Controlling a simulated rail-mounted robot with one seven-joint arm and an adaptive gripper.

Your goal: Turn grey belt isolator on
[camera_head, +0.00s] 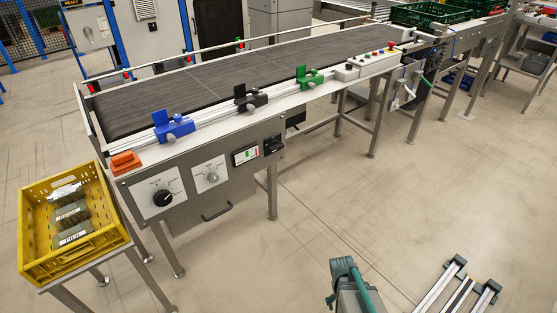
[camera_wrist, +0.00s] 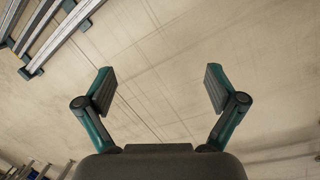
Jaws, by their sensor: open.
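A small grey rotary knob (camera_head: 212,177) sits on a white plate on the front panel of the conveyor, and I take it to be the grey belt isolator. Its plate lettering and exact pointer angle are too small to read. A larger black rotary knob (camera_head: 163,198) is on another white plate to its left. My gripper (camera_wrist: 160,88) is open and empty in the wrist view, with only bare floor between and beyond its fingers. Part of it shows at the bottom of the head view, well apart from the panel and to its right. Neither knob shows in the wrist view.
The conveyor belt (camera_head: 200,72) has blue (camera_head: 173,128), black (camera_head: 250,98) and green (camera_head: 309,77) clamp-like pieces along its near rail. A small display (camera_head: 245,155) and a handle (camera_head: 216,212) are near the knobs. A yellow crate (camera_head: 24,240) stands left. The floor before the panel is clear.

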